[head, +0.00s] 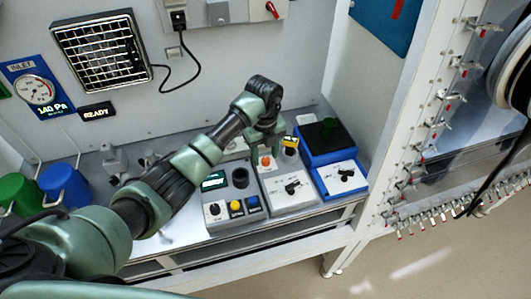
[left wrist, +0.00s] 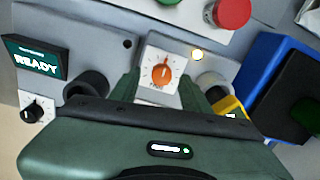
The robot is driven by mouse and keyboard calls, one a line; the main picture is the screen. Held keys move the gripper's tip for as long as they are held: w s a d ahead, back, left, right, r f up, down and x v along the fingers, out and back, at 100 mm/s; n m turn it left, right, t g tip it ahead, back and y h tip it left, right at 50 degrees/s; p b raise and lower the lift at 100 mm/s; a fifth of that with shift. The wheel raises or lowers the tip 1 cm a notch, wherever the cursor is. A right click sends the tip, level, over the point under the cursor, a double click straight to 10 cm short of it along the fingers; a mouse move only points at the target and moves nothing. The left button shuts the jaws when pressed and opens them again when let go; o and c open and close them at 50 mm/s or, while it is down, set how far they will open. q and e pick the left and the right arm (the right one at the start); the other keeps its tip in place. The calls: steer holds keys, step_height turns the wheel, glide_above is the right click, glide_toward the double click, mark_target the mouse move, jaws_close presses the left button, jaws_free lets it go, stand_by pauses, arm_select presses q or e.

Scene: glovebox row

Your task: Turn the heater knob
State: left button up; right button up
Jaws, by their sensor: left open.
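An orange knob (left wrist: 162,74) sits on a white dial plate with tick marks, on a grey instrument box (head: 290,200). The orange knob also shows in the head view (head: 265,161). No legible label says which knob is the heater's. My left gripper (left wrist: 164,88) is open, pointing down, with one finger to each side of the orange knob in the left wrist view. I cannot tell whether the fingers touch it. A black knob (head: 292,187) is on the same box's front. My right gripper is not in view.
A grey box with a display and black, yellow and blue controls (head: 232,203) stands to the left. A blue device (head: 340,180) stands close on the right. A red button (left wrist: 232,12) and a yellow item (left wrist: 229,106) are near the gripper.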

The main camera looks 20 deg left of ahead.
arm_select(q)
steer(key=shift+f, duration=0.35)
steer(key=shift+w+f, duration=0.15)
steer(key=shift+f, duration=0.2)
steer(key=shift+r, duration=0.1)
jaws_close()
